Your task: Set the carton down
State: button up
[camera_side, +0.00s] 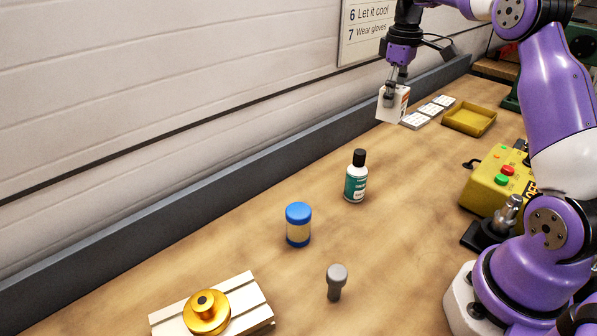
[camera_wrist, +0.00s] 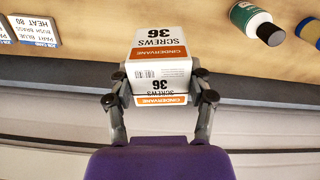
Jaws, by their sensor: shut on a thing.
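The carton is a small white box with an orange band and the words "SCREWS 36", and it shows in the wrist view (camera_wrist: 158,75) between my fingers. In the side view the carton (camera_side: 394,104) hangs below my gripper (camera_side: 391,90), near the back of the bench, in front of some white label cards. My gripper is shut on the carton, with a finger on each side of it, as the wrist view (camera_wrist: 160,92) shows. The carton looks held above the bench, slightly tilted in the side view. The gap under it is hard to judge.
White cards (camera_side: 429,111) lie in a row beside a yellow tray (camera_side: 471,117). A yellow button box (camera_side: 494,180) is at right.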

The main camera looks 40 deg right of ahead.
notch_tip(320, 180, up, 4)
jog(key=shift+r, duration=0.1)
jog(key=s+a+m, duration=0.1)
jog(key=s+a, duration=0.4)
jog(key=a, duration=0.3)
jog(key=s+a+m, duration=0.1)
jog(key=s+a, duration=0.4)
jog(key=a, duration=0.3)
jog(key=d+f, duration=0.3)
jog(key=f, duration=0.1)
jog(key=d+f, duration=0.4)
jog(key=s+d+f, duration=0.1)
jog(key=d+f, duration=0.3)
jog(key=f, duration=0.1)
jog(key=shift+d, duration=0.15)
jog(key=shift+f, duration=1.65)
jog(key=shift+f, duration=0.1)
